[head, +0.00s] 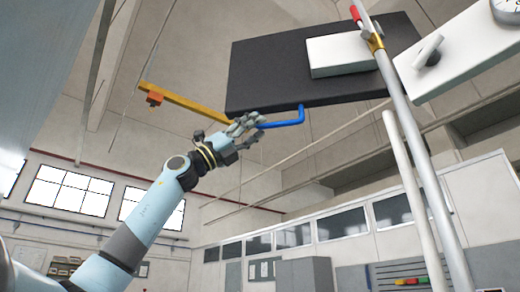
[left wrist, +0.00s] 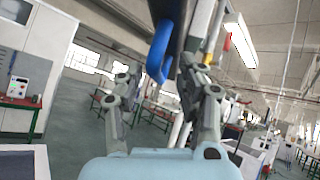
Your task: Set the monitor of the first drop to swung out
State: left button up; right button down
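A dark flat panel (head: 300,75), which looks like the monitor, hangs above me in the head view. A blue bent handle (head: 285,123) sticks out below its lower edge. My left gripper (head: 249,130) is at the left end of this handle. In the left wrist view the blue handle (left wrist: 157,55) shows as a loop between the two spread fingers of my left gripper (left wrist: 160,78). The fingers are apart; I cannot tell whether either touches the handle. My right gripper is in neither view.
A yellow bar (head: 185,102) with an orange block reaches left from the panel. A white box (head: 342,54) lies against the panel. A grey pole (head: 402,100) and a white pole (head: 413,180) stand at the right. Cabinets (head: 304,274) line the far wall.

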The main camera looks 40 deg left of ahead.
pick_arm(q)
jog(key=shift+w+b+v, duration=0.2)
jog(key=shift+b+v, duration=0.8)
jog(key=shift+v, duration=0.1)
